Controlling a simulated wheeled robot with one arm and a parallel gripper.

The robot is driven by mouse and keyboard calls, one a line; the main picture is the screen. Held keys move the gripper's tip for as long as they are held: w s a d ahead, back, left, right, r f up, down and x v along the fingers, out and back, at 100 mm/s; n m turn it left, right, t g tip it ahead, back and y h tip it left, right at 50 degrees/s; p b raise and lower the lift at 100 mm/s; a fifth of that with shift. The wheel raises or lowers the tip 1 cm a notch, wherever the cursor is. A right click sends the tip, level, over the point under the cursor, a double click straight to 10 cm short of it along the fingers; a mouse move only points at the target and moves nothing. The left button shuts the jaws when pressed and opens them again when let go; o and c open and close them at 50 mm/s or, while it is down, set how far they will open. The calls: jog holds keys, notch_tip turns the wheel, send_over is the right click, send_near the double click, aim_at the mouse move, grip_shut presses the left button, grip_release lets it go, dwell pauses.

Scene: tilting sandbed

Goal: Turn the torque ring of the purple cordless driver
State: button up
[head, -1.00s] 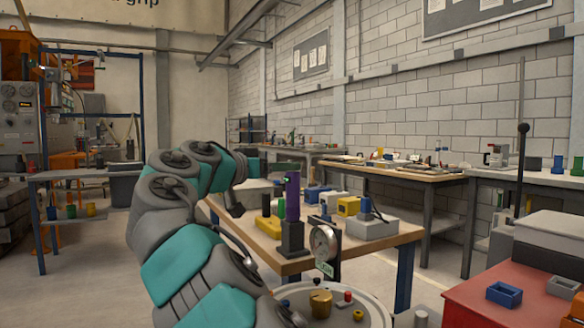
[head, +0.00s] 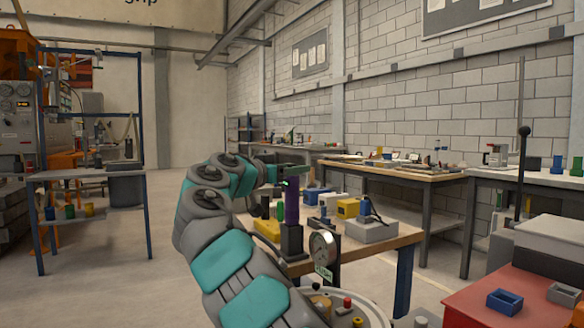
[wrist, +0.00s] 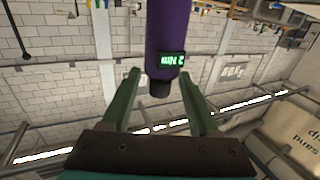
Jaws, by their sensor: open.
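The purple cordless driver (head: 291,207) stands upright in a dark grey stand (head: 291,241) on the wooden-topped table. In the wrist view, the driver (wrist: 166,25) comes in from the top edge, with a lit green display (wrist: 171,60) and a short dark end piece (wrist: 160,88). I cannot clearly make out the torque ring. My gripper (head: 298,169) is at the driver's top end in the head view. In the wrist view, my gripper (wrist: 159,74) is open, with one green finger on each side of the driver's end and visible gaps between.
The table (head: 390,241) also holds a yellow block (head: 267,229), a yellow box (head: 347,208) and a grey box with a blue top piece (head: 371,230). A round gauge (head: 322,247) stands in front. A red cabinet (head: 480,300) is at right.

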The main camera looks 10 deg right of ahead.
grip_shut()
dwell(0.5)
